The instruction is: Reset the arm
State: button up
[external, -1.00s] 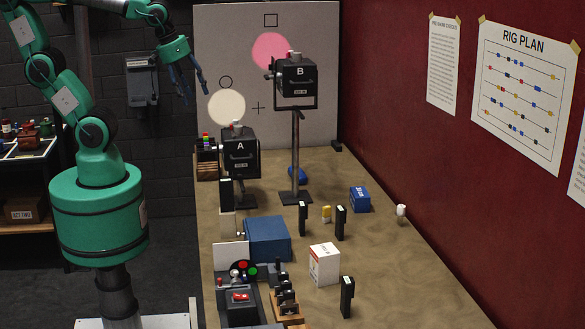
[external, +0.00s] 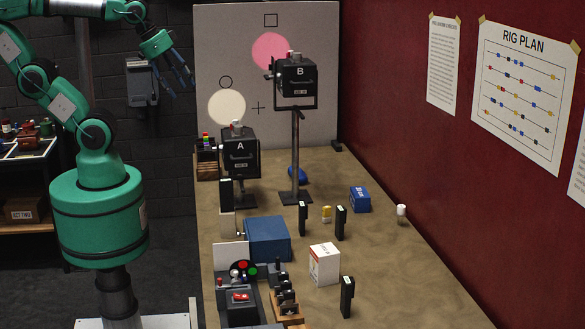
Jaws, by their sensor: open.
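My green arm (external: 70,105) is raised at the left of the external view, bent back above its base. My gripper (external: 184,77) hangs open and empty in the air, left of the pale backboard and well above the table's height. It touches nothing. A control panel (external: 240,299) with a red switch (external: 240,297) and red and green round buttons sits at the table's near left corner. Lamp A (external: 241,158) and lamp B (external: 297,76) stand towards the back of the table.
The tan table (external: 390,285) is clear at its near right. A blue box (external: 267,240), a white box (external: 324,264), a smaller blue box (external: 360,199) and several thin black blocks stand on it. A shelf (external: 25,155) is behind my arm at the left.

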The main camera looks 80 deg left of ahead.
notch_tip(320, 180, down, 11)
jog(key=b, duration=1)
jog(key=shift+b, duration=0.35)
